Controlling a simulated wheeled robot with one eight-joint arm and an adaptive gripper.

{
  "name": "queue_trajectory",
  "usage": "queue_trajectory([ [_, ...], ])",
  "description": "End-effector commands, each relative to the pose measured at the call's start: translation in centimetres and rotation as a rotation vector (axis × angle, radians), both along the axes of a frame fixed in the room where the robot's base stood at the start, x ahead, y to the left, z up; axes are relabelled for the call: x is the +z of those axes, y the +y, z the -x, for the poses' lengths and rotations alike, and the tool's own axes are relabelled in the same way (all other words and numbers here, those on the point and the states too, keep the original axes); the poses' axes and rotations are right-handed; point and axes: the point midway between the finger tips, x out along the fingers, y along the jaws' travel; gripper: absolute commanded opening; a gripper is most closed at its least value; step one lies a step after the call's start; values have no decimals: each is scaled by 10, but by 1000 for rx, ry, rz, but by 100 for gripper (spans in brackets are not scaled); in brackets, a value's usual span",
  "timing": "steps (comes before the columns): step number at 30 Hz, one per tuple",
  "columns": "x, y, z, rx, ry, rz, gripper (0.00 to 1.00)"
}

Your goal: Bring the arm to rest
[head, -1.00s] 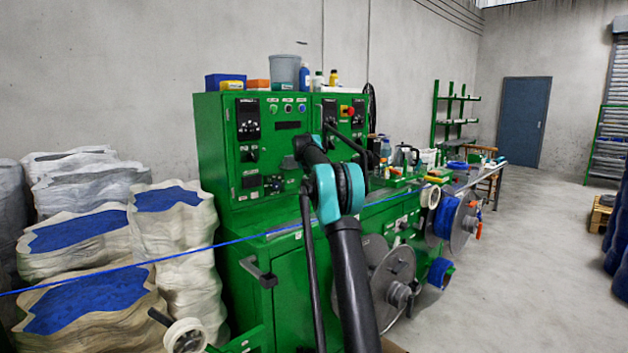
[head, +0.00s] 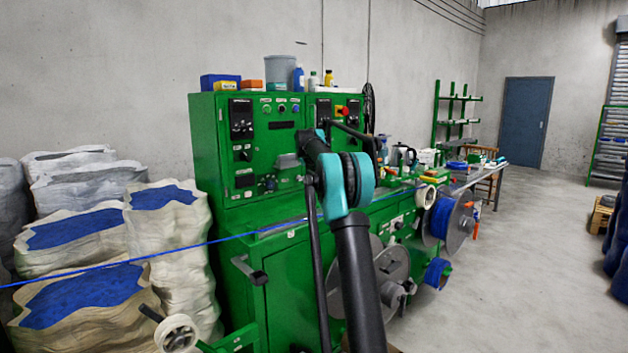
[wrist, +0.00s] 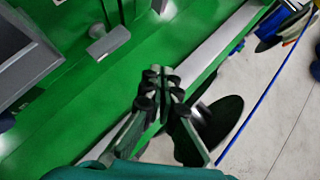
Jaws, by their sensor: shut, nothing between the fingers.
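My arm (head: 352,235) rises from the bottom of the head view in front of the green machine, with a teal joint and dark links. My gripper (wrist: 160,82) shows in the wrist view, with its dark fingertips together and nothing held between them. Its fingers point over the green machine surface, apart from the blue cable. In the head view I cannot make the gripper out clearly. The blue cable (head: 130,262) runs taut from the left edge to the machine, passing behind my arm. It also shows in the wrist view (wrist: 262,98), to the right of the gripper.
The green machine (head: 285,270) stands close in front, with reels (head: 448,222) on its right side. Filled sacks (head: 165,240) stand at the left. Bottles and a grey bucket (head: 280,70) sit on the machine's top. The floor (head: 530,270) at the right is open.

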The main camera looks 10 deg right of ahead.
Motion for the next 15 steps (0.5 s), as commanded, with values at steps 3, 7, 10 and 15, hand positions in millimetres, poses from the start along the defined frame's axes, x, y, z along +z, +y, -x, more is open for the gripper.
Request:
queue_trajectory([
  [3,14,-7,13,-1,0,0,0],
  [7,30,-15,26,-1,0,0,0],
  [10,39,-19,35,-2,0,-1,0],
  [15,48,-23,43,-4,-1,-4,0],
])
